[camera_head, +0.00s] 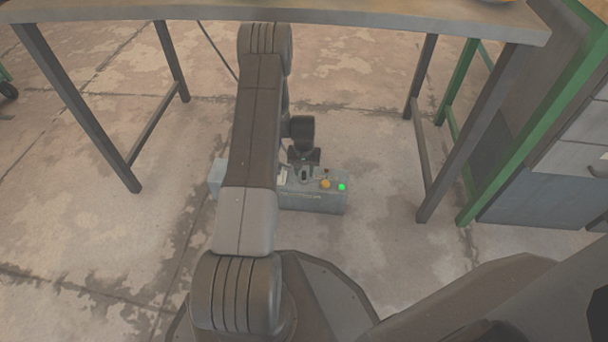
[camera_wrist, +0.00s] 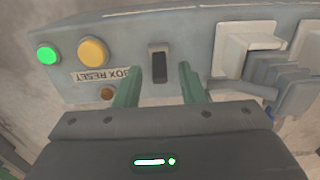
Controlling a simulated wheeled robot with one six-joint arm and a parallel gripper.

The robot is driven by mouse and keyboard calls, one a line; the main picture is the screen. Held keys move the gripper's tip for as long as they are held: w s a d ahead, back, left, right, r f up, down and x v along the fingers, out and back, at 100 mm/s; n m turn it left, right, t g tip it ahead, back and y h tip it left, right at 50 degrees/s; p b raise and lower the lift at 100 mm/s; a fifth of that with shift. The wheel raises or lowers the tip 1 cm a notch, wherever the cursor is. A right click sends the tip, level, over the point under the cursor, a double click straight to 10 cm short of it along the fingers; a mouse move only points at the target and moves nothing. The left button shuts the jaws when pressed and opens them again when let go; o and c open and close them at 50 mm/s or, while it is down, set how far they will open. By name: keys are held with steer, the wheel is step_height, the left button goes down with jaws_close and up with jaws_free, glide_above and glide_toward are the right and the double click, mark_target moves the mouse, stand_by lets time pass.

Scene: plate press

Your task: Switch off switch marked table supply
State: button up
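A grey switch box (camera_head: 312,199) sits on the floor under the table; it also fills the upper part of the wrist view (camera_wrist: 125,30). A black rocker switch (camera_wrist: 158,64) is set in its face. My gripper (camera_wrist: 160,74) is open, with its two green fingers apart and one on each side of the rocker in the picture. I cannot tell whether the fingertips touch the box. In the head view my gripper (camera_head: 304,158) is over the box, and my arm hides the box's left part. No "table supply" marking is readable.
The box also bears a lit green button (camera_wrist: 47,55), a yellow button (camera_wrist: 92,51) with an upside-down "BOX RESET" label (camera_wrist: 100,75), and a white socket (camera_wrist: 240,48) with a grey plug (camera_wrist: 282,80). The table (camera_head: 400,15) stands above, its legs either side.

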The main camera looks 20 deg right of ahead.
steer(key=shift+f, duration=0.4)
steer(key=shift+c, duration=0.3)
jaws_close()
